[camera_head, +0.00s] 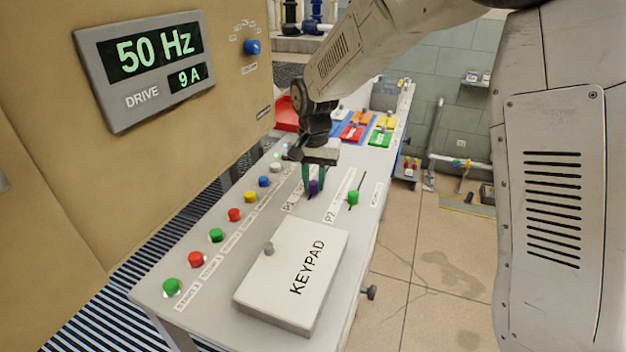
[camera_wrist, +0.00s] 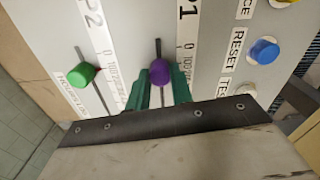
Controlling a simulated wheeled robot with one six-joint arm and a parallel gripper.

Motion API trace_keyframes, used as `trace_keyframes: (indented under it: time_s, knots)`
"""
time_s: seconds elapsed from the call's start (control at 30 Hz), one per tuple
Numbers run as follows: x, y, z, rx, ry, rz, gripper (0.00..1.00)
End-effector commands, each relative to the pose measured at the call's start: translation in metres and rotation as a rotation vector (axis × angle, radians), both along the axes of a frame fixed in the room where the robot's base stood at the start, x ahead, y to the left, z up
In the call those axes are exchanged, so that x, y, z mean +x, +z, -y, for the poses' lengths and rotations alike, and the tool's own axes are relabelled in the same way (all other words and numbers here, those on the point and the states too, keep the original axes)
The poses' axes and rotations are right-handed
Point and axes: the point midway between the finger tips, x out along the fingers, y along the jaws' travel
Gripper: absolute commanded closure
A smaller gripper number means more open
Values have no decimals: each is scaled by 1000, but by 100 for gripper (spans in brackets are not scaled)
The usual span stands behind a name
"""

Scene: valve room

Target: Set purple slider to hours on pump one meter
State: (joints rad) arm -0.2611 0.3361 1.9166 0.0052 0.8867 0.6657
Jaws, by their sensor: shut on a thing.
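The purple slider (camera_head: 313,187) sits on the sloped console beside the P1 scale. It also shows in the wrist view (camera_wrist: 160,72), with its slot running up from it beside the strip marked P1 and 0. My gripper (camera_head: 314,182) reaches down over it with two green fingers, shut on the purple knob; the fingers (camera_wrist: 161,85) flank it in the wrist view. The lower part of its slot is hidden by my gripper. The wall display (camera_head: 154,56) reads 50 Hz and 9 A, with the label DRIVE.
A green slider (camera_head: 353,198) on the P2 scale stands close to the right. A raised keypad cover (camera_head: 285,285) lies in front. Several coloured buttons, including a red one (camera_head: 235,215), line the left edge. A blue knob (camera_head: 252,47) is on the wall panel.

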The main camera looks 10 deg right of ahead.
Motion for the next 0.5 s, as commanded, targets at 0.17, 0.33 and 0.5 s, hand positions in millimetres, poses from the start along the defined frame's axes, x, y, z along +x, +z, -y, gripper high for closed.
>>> trace_keyframes:
  time_s: [0.17, 0.33, 0.5]
  knots:
    - [15, 0, 9, 1, -1, 1, 100]
    - [14, 1, 9, 1, 0, 1, 100]
    - [14, 0, 9, 1, 0, 1, 55]
